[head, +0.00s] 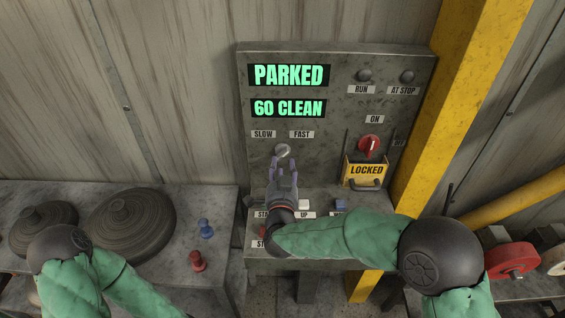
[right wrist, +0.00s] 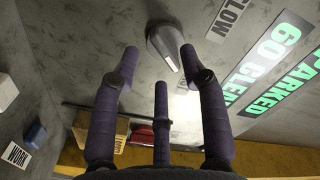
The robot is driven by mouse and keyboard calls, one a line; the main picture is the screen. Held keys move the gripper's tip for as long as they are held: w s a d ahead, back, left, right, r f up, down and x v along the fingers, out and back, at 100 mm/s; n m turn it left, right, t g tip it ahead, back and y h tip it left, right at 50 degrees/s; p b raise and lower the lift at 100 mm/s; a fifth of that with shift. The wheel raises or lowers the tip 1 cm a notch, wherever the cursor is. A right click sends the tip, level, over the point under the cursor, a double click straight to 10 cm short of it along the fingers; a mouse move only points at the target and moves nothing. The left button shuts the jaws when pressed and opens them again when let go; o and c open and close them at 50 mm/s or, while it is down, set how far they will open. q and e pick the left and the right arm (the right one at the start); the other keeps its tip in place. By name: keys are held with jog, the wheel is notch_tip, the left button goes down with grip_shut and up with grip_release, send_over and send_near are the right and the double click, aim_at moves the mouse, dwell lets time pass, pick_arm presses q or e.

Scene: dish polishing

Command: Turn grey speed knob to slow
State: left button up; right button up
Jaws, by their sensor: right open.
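The grey speed knob (head: 282,150) sits on the control panel, below and between the SLOW label (head: 263,134) and the FAST label (head: 301,134). In the right wrist view the knob (right wrist: 164,44) lies just beyond my fingertips, and its pale-tipped end appears turned toward the FAST side. My right gripper (head: 277,166) is open just below the knob, with its fingers pointing up at it. In the right wrist view the open fingers (right wrist: 160,62) are spread with nothing between them; contact with the knob cannot be told. My left gripper is out of view.
The screens read PARKED (head: 289,75) and 60 CLEAN (head: 288,108). A red ON switch (head: 369,146) and a yellow LOCKED guard (head: 366,170) are right of the knob. Buttons line the lower ledge under my right wrist. A yellow post (head: 462,95) stands right; dark discs (head: 132,224) lie left.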

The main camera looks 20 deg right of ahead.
aim_at(283, 153)
jog(key=shift+x, duration=1.75)
grip_shut()
